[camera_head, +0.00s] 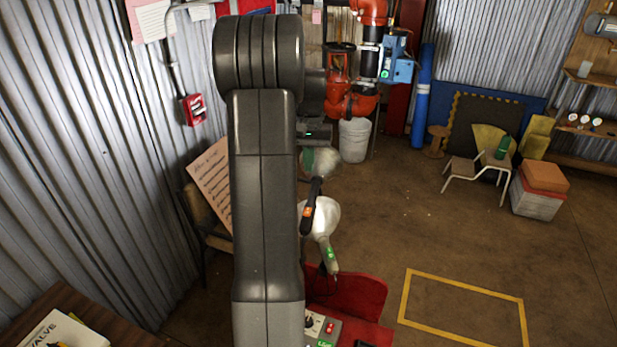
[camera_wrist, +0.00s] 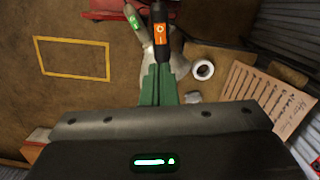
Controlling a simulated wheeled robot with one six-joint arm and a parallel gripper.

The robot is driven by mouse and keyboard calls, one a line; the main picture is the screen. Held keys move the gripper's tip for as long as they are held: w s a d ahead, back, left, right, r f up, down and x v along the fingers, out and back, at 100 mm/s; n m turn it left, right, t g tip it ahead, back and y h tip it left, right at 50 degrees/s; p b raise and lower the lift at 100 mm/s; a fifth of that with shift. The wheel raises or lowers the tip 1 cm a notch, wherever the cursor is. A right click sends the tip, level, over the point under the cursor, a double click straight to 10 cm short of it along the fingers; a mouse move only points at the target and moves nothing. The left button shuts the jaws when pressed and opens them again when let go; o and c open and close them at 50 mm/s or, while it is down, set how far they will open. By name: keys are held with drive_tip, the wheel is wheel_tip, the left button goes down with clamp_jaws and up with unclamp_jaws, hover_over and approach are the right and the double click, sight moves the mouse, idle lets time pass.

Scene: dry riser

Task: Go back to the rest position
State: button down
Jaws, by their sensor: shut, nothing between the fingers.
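My arm rises through the middle of the head view and hides much behind it. My gripper (camera_wrist: 160,68) shows in the wrist view with its green fingers together and nothing between them. In the head view its green fingers (camera_head: 308,160) show partly beside the arm, pointing down. A black handheld tool with an orange label (camera_wrist: 161,32) lies in line with the fingertips in the wrist view; I cannot tell whether they touch. In the head view this tool (camera_head: 312,205) is just below the fingers.
A silver lamp-like thing (camera_head: 322,218) and a red seat or cart (camera_head: 360,296) with a control box (camera_head: 322,328) are below the gripper. A written board (camera_head: 212,183) leans at the left. Red pipework (camera_head: 352,100) stands behind. Floor around the yellow outline (camera_head: 462,308) is clear.

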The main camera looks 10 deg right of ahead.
drive_tip(key=shift+r, duration=0.35)
drive_tip(key=shift+f, duration=0.15)
approach(307, 212)
drive_tip(key=shift+w+d+f, duration=0.25)
drive_tip(key=shift+w+f, duration=0.1)
drive_tip(key=shift+f, duration=0.25)
drive_tip(key=shift+f+t+b, duration=0.1)
drive_tip(key=shift+t+b, duration=0.2)
drive_tip(key=shift+b, duration=0.3)
drive_tip(key=shift+s+a+t+b, duration=0.1)
drive_tip(key=shift+s+t+b, duration=0.25)
drive_tip(key=shift+b, duration=0.5)
drive_tip(key=t+b, duration=0.1)
drive_tip(key=b, duration=0.1)
drive_tip(key=s+h+b, duration=0.1)
drive_tip(key=b, duration=0.2)
drive_tip(key=shift+s+a+f+t, duration=0.1)
drive_tip(key=shift+a+f+t, duration=0.15)
drive_tip(key=shift+f+t, duration=0.1)
drive_tip(key=shift+s+r+b, duration=0.15)
drive_tip(key=shift+r+b, duration=0.05)
drive_tip(key=shift+b, duration=0.15)
wheel_tip(307, 212, up, 8)
drive_tip(key=s, duration=0.1)
drive_tip(key=shift+s+a+p, duration=0.15)
drive_tip(key=shift+a+p, duration=0.15)
drive_tip(key=shift+p, duration=0.1)
